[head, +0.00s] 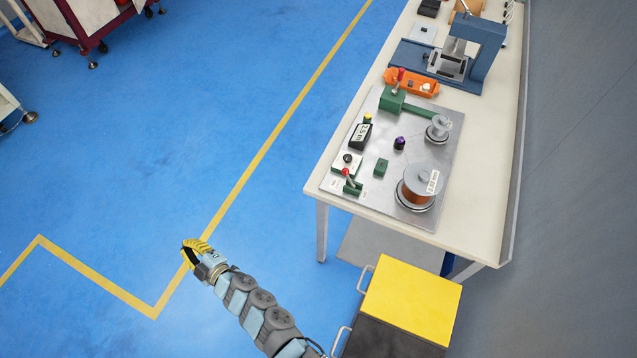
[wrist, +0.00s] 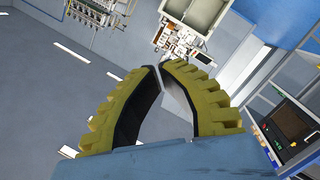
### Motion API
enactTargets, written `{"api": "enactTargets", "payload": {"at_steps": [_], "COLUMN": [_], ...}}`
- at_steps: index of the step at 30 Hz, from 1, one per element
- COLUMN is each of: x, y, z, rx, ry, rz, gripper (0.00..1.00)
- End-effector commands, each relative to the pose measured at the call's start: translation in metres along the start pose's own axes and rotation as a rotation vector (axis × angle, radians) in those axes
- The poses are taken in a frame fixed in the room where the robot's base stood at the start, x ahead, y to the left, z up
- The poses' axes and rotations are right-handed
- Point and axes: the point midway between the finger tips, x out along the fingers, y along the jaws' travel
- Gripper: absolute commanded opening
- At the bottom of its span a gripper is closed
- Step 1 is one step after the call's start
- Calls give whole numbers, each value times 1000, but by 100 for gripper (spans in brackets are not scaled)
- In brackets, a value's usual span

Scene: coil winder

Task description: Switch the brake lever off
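The coil winder's grey metal plate (head: 378,176) lies on the long bench. At its near left corner, a small lever with a red ball knob (head: 346,171) stands beside a green block (head: 353,187). It looks like the brake lever; its exact setting is too small to tell. My gripper (head: 185,244) is over the blue floor, left of the bench and well apart from the lever. In the wrist view its yellow ribbed fingers (wrist: 160,67) bow outward and their tips meet, with nothing held. The lever cannot be made out in the wrist view.
On the plate are a copper coil spool (head: 418,187), a smaller spool (head: 438,129), a green crank unit (head: 393,99) and a counter (head: 361,136). An orange tray (head: 411,82) and blue press (head: 480,50) stand behind. A yellow-topped cabinet (head: 413,292) stands at the near bench end.

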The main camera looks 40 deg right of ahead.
Motion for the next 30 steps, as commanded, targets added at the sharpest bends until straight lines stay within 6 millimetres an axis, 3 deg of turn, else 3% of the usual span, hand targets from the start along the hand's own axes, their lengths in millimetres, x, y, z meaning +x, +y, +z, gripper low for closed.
{"api": "enactTargets", "payload": {"at_steps": [1,6,11,15,21,27,30], "x": [9,23,26,23,6,-21,-37], "y": [-12,-24,-20,-4,31,75,99], "z": [28,107,176,228,287,322,330], "rx": [-37,-174,-303,-415,-570,-713,-778], "ry": [-55,-273,-479,-656,-910,-1161,-1287], "rz": [-13,-48,-57,-40,9,95,154], "gripper": [0,0,0,0,0,0,0]}}
